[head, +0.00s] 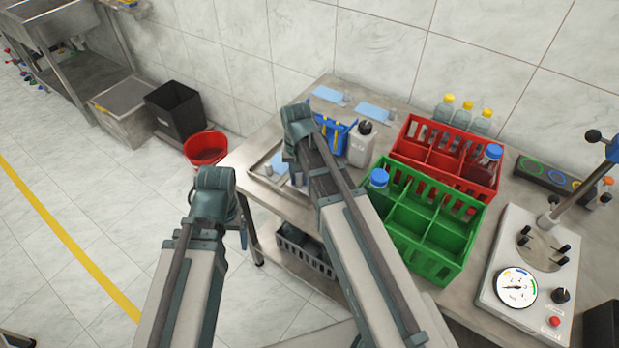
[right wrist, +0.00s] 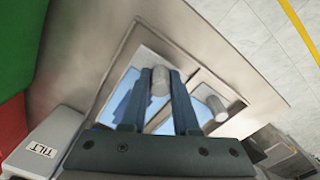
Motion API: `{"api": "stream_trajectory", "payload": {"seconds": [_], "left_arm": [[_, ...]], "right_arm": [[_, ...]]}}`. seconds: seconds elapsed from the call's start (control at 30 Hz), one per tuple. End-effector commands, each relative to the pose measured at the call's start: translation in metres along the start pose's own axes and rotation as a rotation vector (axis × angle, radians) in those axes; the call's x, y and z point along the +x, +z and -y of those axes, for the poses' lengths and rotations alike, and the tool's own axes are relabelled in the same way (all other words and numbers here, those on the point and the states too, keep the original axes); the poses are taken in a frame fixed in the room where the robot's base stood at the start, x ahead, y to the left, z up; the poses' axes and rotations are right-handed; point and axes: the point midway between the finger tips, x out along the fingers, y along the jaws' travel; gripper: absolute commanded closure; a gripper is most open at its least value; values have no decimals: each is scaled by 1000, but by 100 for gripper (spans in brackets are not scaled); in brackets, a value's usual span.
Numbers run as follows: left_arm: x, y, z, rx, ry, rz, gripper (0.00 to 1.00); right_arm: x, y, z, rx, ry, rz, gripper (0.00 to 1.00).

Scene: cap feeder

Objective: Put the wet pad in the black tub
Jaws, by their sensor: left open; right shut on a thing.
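My right gripper (right wrist: 160,82) is shut on the grey round grip (right wrist: 160,80) of a pad. Blue of this pad (right wrist: 122,88) shows beside the fingers, over a shallow metal tray (right wrist: 125,45). I cannot tell whether it touches the tray or whether it is wet. In the head view my right arm hides most of this tray (head: 258,168). A second grey grip (right wrist: 216,107) shows in the other compartment. The black tub (head: 172,108) stands on the floor at the back left. My left gripper (head: 242,236) is left of the table, its fingers mostly hidden by its arm.
A red bucket (head: 206,147) stands between tub and table. Two light blue pads (head: 328,94) (head: 372,111) lie at the table's back. A white can (head: 361,143), a red crate (head: 408,150) and a green crate (head: 425,265) stand right of my right arm.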

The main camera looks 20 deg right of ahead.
Motion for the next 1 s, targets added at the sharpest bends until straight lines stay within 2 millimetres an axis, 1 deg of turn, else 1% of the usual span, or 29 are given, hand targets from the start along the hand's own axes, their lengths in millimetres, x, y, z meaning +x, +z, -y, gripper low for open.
{"api": "stream_trajectory", "payload": {"seconds": [0.03,0.8,1.0], "left_arm": [[-5,0,0,0,0,0,18],[-41,2,4,0,0,0,18],[-44,3,4,0,0,0,18]], "right_arm": [[-5,0,0,0,0,0,100],[-42,0,0,0,0,0,100],[-44,0,0,0,0,0,100]]}}
